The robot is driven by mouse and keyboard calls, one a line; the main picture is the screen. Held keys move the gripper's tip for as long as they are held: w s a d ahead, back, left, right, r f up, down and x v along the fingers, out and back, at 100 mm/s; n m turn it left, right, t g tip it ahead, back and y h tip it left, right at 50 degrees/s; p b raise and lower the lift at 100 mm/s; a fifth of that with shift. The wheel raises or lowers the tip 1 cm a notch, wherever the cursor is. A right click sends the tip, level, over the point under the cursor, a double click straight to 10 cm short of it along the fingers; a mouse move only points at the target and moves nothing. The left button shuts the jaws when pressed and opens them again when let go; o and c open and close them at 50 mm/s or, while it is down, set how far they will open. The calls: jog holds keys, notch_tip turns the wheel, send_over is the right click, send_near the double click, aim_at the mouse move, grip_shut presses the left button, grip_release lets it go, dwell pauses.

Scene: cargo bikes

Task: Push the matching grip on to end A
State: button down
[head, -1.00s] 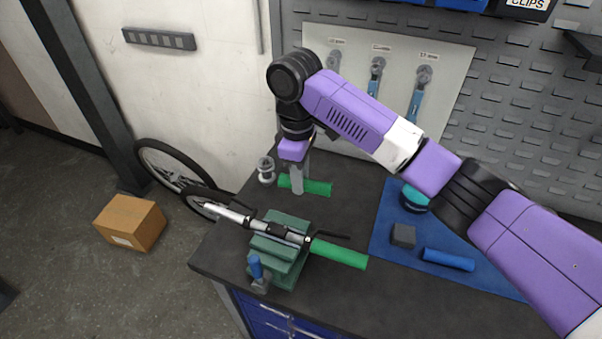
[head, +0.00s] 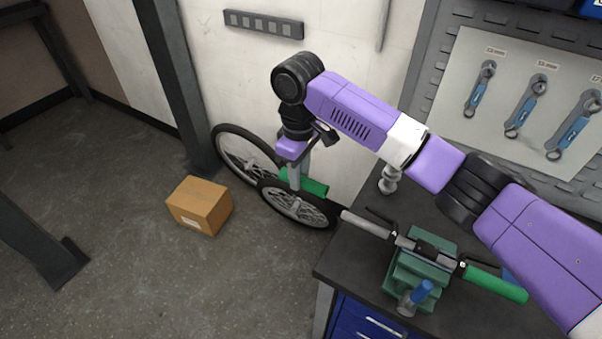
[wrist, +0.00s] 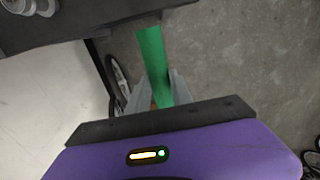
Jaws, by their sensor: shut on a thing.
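My gripper (head: 294,182) is shut on a loose green grip (head: 317,188). In the wrist view the green grip (wrist: 152,58) sits between the two grey fingers (wrist: 156,88) and sticks out beyond them, with bare floor behind it. The handlebar (head: 415,244) is clamped in the green vise (head: 405,280) on the bench. Its left end (head: 363,223) is bare silver tube, and its right end carries another green grip (head: 494,283). The held grip is left of the bare end and apart from it. I cannot read an end letter.
The dark bench top (head: 358,262) has a silver spool-like part (head: 390,180) at its back left. A bicycle wheel (head: 299,204) stands left of the bench behind my gripper. A cardboard box (head: 200,206) is on the floor. Wrenches (head: 528,107) hang on the back panel.

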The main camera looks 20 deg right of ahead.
aim_at(325, 196)
jog(key=f+b, duration=0.2)
jog(key=f, duration=0.1)
jog(key=s+d+f+b, duration=0.1)
jog(key=shift+s+f+b, duration=0.1)
jog(key=shift+f+b, duration=0.2)
jog(key=shift+f, duration=0.05)
jog(key=shift+s+d+f, duration=0.1)
jog(key=shift+s+d, duration=0.05)
jog(key=shift+s, duration=0.1)
dwell(0.4)
jog(key=shift+s+d+p, duration=0.1)
jog(key=shift+s+p, duration=0.05)
jog(key=shift+p, duration=0.2)
jog(key=shift+s+d, duration=0.2)
jog(key=shift+s, duration=0.1)
jog(key=shift+s+d+p, duration=0.7)
jog(key=shift+s+p, duration=0.25)
jog(key=shift+p, duration=0.15)
dwell(0.4)
jog(key=shift+s+d, duration=0.25)
jog(key=shift+s, duration=0.05)
dwell(0.3)
jog(key=shift+s+d+p, duration=0.2)
jog(key=shift+s+p, duration=0.1)
jog(key=shift+p, duration=0.05)
